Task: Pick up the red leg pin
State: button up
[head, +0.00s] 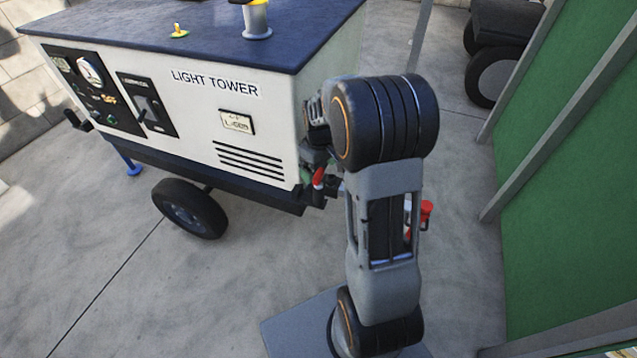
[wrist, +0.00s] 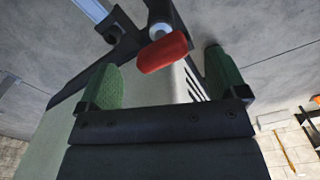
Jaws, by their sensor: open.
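The red leg pin (wrist: 163,52) shows in the wrist view as a short rounded red grip beside a pale round end on a dark bracket (wrist: 130,35). My gripper (wrist: 161,66) has its two green-padded fingers spread, one on each side of the red grip. The grip looks apart from both pads, and I cannot tell how deep it sits between them. In the head view the red pin (head: 318,178) shows at the right end of the light tower (head: 215,95), low by the corner. My arm hides most of my gripper there.
The light tower stands on a wheel (head: 189,208) with its body close to my gripper. Another red object (head: 426,213) shows partly behind my arm. A green ribbed wall (head: 570,170) stands at the right. The concrete floor (head: 180,300) in front is clear.

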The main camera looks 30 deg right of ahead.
jog(key=shift+f+b, duration=1.1)
jog(key=shift+f, duration=1.8)
jog(key=shift+r, duration=0.1)
jog(key=c, duration=1)
notch_tip(320, 180, up, 10)
jog(key=p, duration=0.3)
jog(key=shift+c, duration=0.2)
jog(key=shift+a, duration=0.15)
